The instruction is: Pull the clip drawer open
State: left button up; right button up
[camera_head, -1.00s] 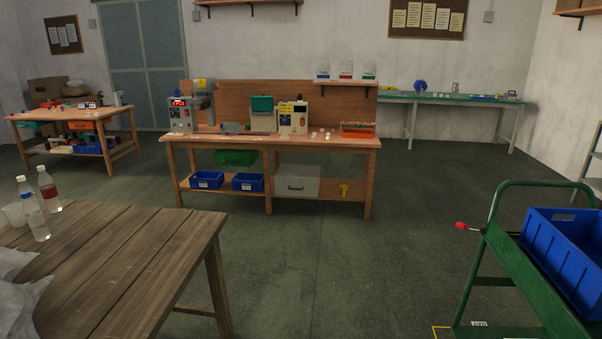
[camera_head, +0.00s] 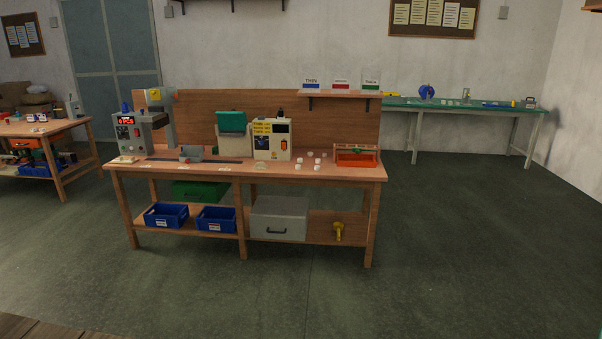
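No drawer in the head view carries a readable clip label. A light grey drawer unit (camera_head: 279,218) with a dark handle stands on the lower shelf of the wooden bench (camera_head: 300,171), and its front looks shut. Neither of my grippers is in view, and the bench is still some distance ahead.
Blue bins (camera_head: 165,216) sit on the lower shelf at the left, a yellow tool (camera_head: 338,231) at the right. A pad printer (camera_head: 129,131), a cream machine (camera_head: 272,139) and an orange-red tray (camera_head: 357,156) stand on top. The floor (camera_head: 300,285) before the bench is clear.

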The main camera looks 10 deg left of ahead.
aim_at(181, 193)
jog(key=i+u, duration=0.15)
jog(key=i, duration=0.55)
jog(key=i+l+u, duration=0.1)
jog(key=i, duration=0.6)
jog(key=i+l+u, duration=0.15)
jog(key=i, duration=0.55)
jog(key=i+j+u, duration=0.2)
jog(key=i, duration=0.25)
jog(key=i+j+u, duration=0.2)
jog(key=i, duration=0.25)
jog(key=i+j+u, duration=0.2)
jog(key=i, duration=0.25)
